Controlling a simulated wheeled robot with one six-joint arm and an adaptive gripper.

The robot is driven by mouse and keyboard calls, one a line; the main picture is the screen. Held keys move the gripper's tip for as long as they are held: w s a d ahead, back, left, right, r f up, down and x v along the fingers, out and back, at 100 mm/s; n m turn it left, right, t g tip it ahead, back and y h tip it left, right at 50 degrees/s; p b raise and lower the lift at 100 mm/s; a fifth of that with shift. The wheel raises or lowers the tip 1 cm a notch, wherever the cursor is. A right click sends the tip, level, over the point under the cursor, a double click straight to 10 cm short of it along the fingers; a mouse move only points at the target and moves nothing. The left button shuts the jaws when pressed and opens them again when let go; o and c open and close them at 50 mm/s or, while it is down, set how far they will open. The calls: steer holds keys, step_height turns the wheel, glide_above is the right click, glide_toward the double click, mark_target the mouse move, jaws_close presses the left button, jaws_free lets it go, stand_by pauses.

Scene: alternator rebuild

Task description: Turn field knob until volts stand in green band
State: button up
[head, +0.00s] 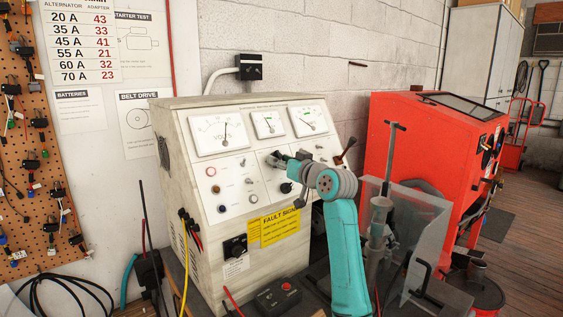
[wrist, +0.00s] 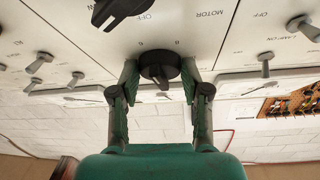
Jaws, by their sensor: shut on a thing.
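The test bench (head: 180,125) has a sloping pale panel with three dials. The large left dial (head: 222,134), marked volts, has its needle near upright; I cannot make out its green band. My gripper (head: 275,158) reaches the panel below the dials. In the wrist view my gripper (wrist: 160,75) has its two green fingers closed on either side of a round black knob (wrist: 158,66), taken as the field knob. Faint scale marks show above the knob, but no name for it is readable. In the head view the gripper hides the knob.
A larger black selector (wrist: 122,10) sits near the held knob, marked OFF and MOTOR. Toggle switches (wrist: 40,62) stand to the left and more (wrist: 265,62) to the right. A yellow fault sign (head: 280,226) is on the bench front. A red cabinet (head: 400,130) stands to the right.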

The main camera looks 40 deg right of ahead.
steer(key=shift+a+m+h, duration=0.1)
steer(key=shift+m+h, duration=0.7)
steer(key=shift+m, duration=0.6)
steer(key=o, duration=1.1)
steer(key=shift+o, duration=0.2)
steer(key=s+a, duration=0.1)
steer(key=s, duration=1.1)
steer(key=shift+a, duration=0.25)
steer(key=shift+r, duration=0.1)
